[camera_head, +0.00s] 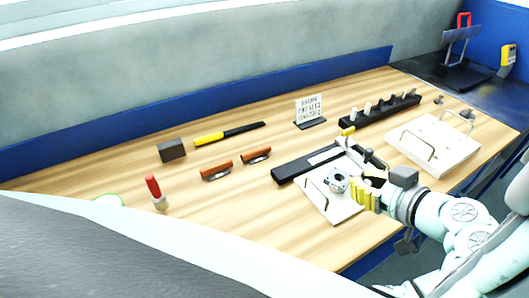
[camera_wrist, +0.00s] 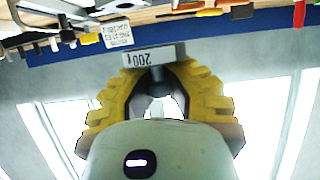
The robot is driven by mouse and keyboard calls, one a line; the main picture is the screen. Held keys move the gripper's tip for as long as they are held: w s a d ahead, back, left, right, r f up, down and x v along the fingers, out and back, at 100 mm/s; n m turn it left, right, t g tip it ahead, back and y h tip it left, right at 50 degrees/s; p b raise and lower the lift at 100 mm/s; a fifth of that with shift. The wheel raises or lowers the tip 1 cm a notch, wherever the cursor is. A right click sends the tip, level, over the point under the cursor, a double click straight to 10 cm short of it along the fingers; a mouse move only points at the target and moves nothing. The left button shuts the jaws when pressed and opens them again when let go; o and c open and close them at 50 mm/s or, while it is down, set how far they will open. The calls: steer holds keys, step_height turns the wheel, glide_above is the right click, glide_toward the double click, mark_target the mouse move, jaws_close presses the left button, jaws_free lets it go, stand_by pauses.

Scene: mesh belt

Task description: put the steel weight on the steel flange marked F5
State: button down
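In the wrist view, the steel weight (camera_wrist: 153,56), a pale grey piece marked 200, sits at the tips of my gripper (camera_wrist: 157,72). The yellow fingers close in on a grey neck below the label in the picture, and appear shut on it. In the head view, my gripper (camera_head: 356,190) is over the right part of the bench. A round grey metal piece with dark openings (camera_head: 337,180) shows just left of the fingers, over a white plate. It looks like a flange, but I cannot read F5 on it. The weight is not clearly distinguishable there.
The white plate (camera_head: 318,206) has a wire handle; a larger white plate (camera_head: 455,150) lies to the right. A black rail with several pegs (camera_head: 382,108) and a sign (camera_head: 309,108) stand behind. Brown handles (camera_head: 216,171) and a red-handled tool (camera_head: 153,187) are left. The bench's front middle is clear.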

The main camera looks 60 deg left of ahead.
steer(key=w+a+p, duration=0.1)
steer(key=a, duration=0.2)
steer(key=w+a+p, duration=0.1)
steer(key=w+a, duration=0.1)
steer(key=a, duration=0.1)
steer(key=w+a+p, duration=0.1)
steer(key=a+p, duration=0.1)
steer(key=a, duration=0.1)
steer(key=shift+w+a+f, duration=0.1)
steer(key=shift+w+f, duration=0.2)
steer(key=shift+f, duration=0.1)
steer(key=shift+w+f+p, duration=0.15)
steer(key=shift+f+p, duration=0.5)
steer(key=shift+f, duration=1.15)
steer(key=shift+f+b, duration=0.7)
steer(key=shift+b, duration=0.45)
steer(key=c, duration=1.1)
jaws_free()
steer(key=shift+r, duration=0.1)
